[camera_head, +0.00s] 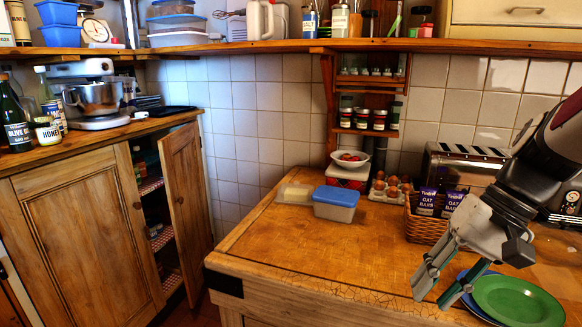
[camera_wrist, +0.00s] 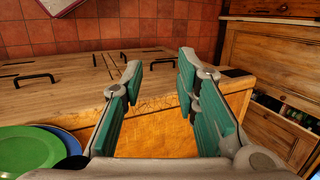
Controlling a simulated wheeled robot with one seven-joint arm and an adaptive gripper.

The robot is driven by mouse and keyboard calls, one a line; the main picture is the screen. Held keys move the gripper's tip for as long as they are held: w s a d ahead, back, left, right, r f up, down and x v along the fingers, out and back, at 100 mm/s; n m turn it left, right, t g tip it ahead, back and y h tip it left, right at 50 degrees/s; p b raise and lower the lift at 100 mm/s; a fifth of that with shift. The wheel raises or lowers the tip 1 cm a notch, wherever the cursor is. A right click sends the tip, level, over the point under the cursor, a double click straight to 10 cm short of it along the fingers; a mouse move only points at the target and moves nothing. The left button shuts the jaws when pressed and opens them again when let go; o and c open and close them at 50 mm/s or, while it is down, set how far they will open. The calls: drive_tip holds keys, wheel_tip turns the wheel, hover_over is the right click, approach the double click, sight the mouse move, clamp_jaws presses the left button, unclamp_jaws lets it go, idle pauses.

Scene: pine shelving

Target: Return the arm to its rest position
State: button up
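My gripper (camera_head: 440,285) hangs at the right side of the head view, above the front edge of the wooden counter (camera_head: 300,242) and just left of a green plate (camera_head: 517,301). My arm reaches in from the right edge. In the wrist view the two green-padded fingers of my gripper (camera_wrist: 158,88) stand apart with nothing between them, so it is open and empty. The green plate also shows in the wrist view (camera_wrist: 28,150), at the lower left on top of a blue plate (camera_wrist: 68,139).
A wicker basket (camera_head: 428,228) with oat bar packets and a toaster (camera_head: 462,165) stand behind my gripper. A blue-lidded tub (camera_head: 336,203) sits farther left. The counter's left and middle front are clear. A cabinet door (camera_head: 186,210) stands open at left.

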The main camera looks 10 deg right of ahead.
drive_tip(key=s+a+r+n+t+h+p, duration=0.3)
drive_tip(key=s+a+r+n+h, duration=0.2)
drive_tip(key=s+a, duration=0.3)
drive_tip(key=shift+s+a+n, duration=0.15)
drive_tip(key=shift+a+n, duration=0.25)
drive_tip(key=shift+a, duration=0.4)
drive_tip(key=shift+r, duration=0.1)
